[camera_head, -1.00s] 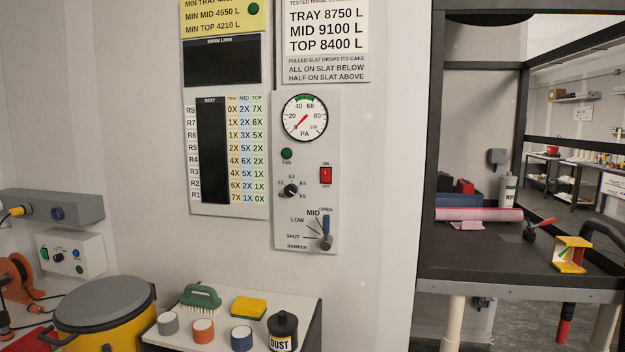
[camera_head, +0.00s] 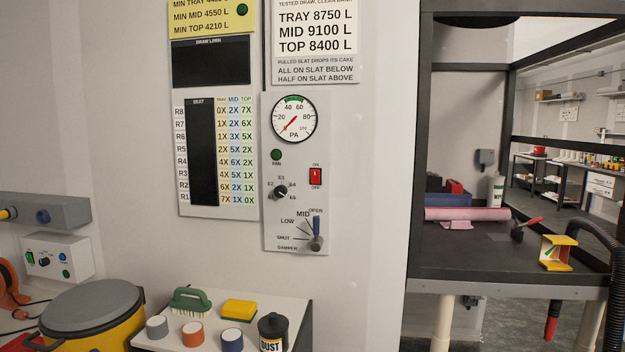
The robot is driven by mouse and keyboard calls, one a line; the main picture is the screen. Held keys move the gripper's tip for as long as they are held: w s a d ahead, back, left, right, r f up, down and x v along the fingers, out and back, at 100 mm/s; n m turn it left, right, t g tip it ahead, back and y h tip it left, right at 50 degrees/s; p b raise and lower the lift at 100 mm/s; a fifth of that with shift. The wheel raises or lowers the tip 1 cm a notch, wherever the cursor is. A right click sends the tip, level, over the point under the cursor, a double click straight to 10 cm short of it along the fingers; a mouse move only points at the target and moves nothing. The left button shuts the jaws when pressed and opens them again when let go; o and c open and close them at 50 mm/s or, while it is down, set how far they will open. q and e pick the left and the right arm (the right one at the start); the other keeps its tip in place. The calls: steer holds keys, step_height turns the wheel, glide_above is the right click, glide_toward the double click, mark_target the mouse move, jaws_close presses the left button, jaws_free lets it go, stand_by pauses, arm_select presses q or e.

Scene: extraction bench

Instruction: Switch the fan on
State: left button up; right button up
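The fan panel (camera_head: 328,233) is a grey plate on the wall, left of the dark bench frame. Its red fan switch (camera_head: 315,177) sits at the right side between the words ON and OFF; I cannot tell which way it is tipped. A dark green FAN lamp (camera_head: 276,154) sits to its left. The PA gauge (camera_head: 293,120) above has a red needle pointing to the lower left. Below are a black selector knob (camera_head: 280,192) and a damper lever (camera_head: 316,235) with a blue handle pointing up toward OPEN. Neither of my grippers is in view.
A white shelf (camera_head: 165,343) below the panel holds a green brush (camera_head: 190,299), a yellow sponge (camera_head: 239,309), several small round pots and a black DUST jar (camera_head: 273,331). A yellow drum (camera_head: 118,331) stands at left. A dark bench (camera_head: 470,262) stands at right.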

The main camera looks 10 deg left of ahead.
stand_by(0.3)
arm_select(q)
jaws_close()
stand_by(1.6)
